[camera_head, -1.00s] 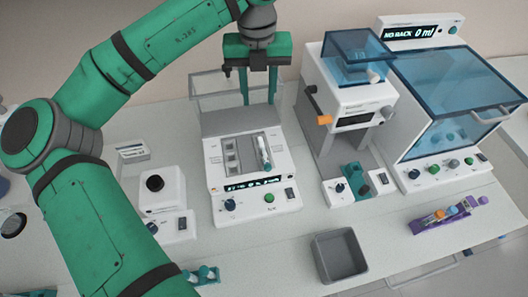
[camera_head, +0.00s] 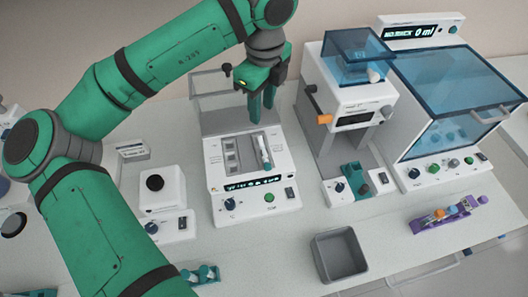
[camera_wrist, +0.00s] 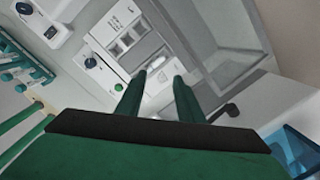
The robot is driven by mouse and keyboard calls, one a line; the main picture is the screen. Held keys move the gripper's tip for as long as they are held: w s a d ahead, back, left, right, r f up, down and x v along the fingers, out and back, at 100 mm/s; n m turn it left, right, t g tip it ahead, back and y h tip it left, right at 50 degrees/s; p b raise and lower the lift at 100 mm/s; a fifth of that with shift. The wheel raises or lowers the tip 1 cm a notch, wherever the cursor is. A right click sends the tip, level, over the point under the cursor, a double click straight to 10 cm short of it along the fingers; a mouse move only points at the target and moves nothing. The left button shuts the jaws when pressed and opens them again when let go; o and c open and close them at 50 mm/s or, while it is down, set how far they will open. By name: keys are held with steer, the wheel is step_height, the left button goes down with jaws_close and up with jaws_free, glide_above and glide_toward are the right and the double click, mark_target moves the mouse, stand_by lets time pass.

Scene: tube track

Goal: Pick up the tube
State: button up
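A slim tube with a light cap (camera_head: 265,152) sits in the right part of the slotted bed of a white instrument (camera_head: 240,173), in the head view. My gripper (camera_head: 262,112) is above and behind the tube, apart from it. Its two teal fingers are parted with nothing between them. In the wrist view my gripper (camera_wrist: 159,80) also shows parted fingers, with the instrument's slotted bed (camera_wrist: 127,40) beyond them.
The instrument's clear raised lid (camera_head: 222,90) stands behind the bed, near my gripper. A tall white device (camera_head: 355,100) stands to the right. A grey bin (camera_head: 340,255), a purple rack (camera_head: 449,213) and a teal rack with tubes (camera_head: 200,275) are nearer the front.

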steer(key=s+n, duration=0.2)
steer(key=n, duration=0.5)
steer(key=n+t, duration=0.2)
steer(key=n, duration=1.8)
glide_above(264, 151)
steer(key=s, duration=0.3)
steer(key=f, duration=0.7)
steer(key=shift+s+d+f, duration=0.15)
steer(key=shift+d+f, duration=0.2)
steer(key=shift+f, duration=0.05)
steer(key=f, duration=0.1)
steer(key=w+f, duration=0.2)
steer(key=shift+a+f, duration=0.3)
steer(key=shift+f, duration=0.05)
steer(key=shift+w+f, duration=0.25)
steer(key=shift+f, duration=0.4)
steer(key=shift+c, duration=0.3)
jaws_close()
